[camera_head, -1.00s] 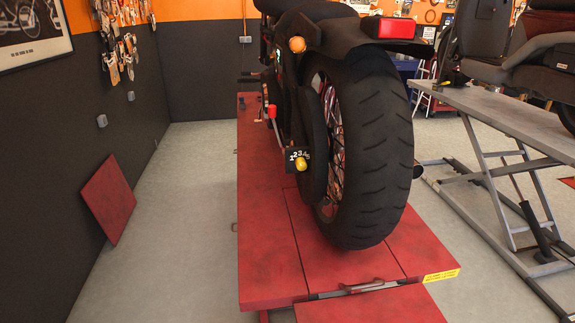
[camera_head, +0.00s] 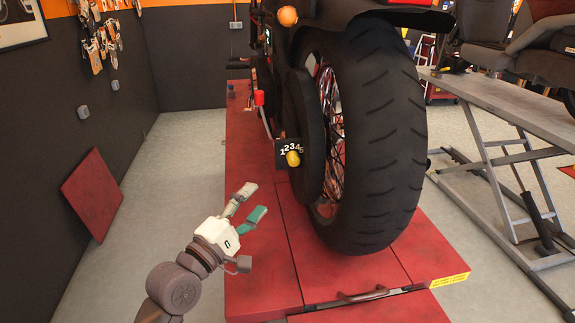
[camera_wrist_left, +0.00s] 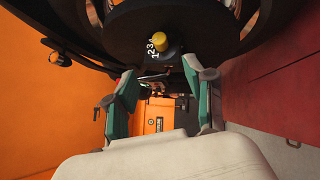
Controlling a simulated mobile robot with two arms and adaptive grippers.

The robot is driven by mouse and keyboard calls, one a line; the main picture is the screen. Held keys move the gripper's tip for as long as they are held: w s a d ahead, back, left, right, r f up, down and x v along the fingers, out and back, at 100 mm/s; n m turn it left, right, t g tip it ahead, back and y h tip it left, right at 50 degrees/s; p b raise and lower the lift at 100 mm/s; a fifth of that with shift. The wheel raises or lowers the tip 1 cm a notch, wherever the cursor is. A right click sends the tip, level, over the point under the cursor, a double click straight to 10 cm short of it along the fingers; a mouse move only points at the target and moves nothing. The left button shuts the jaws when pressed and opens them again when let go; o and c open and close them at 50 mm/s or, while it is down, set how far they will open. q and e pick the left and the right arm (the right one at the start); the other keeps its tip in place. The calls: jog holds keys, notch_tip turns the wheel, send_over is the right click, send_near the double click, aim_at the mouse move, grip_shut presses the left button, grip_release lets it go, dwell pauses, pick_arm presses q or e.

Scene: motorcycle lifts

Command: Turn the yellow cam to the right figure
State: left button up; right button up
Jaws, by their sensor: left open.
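The yellow cam (camera_head: 293,158) sits on a small black plate (camera_head: 282,147) with white figures 1 to 5, beside the motorcycle's rear wheel. In the left wrist view the yellow cam (camera_wrist_left: 159,41) is at the top centre, with some white figures left of it. My left gripper (camera_head: 254,202) is at the lower left of the cam, apart from it, with its fingers spread and nothing between them. In the left wrist view its two green-sided fingers (camera_wrist_left: 163,100) stand wide apart, below the cam in the picture. Which figure the cam points to is too small to tell. My right gripper is not in view.
The motorcycle's large rear tyre (camera_head: 375,140) stands just right of the cam, on the red lift (camera_head: 260,275). A grey lift (camera_head: 500,105) stands at the right. A red panel (camera_head: 93,195) leans on the left wall. The floor left of the lift is clear.

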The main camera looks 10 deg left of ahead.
aim_at(293, 159)
pick_arm(q)
jog(key=p+x, duration=0.2)
jog(key=x, duration=1.1)
jog(key=shift+w+d, duration=0.15)
jog(key=shift+w, duration=0.2)
grip_shut()
jog(key=shift+p, duration=0.35)
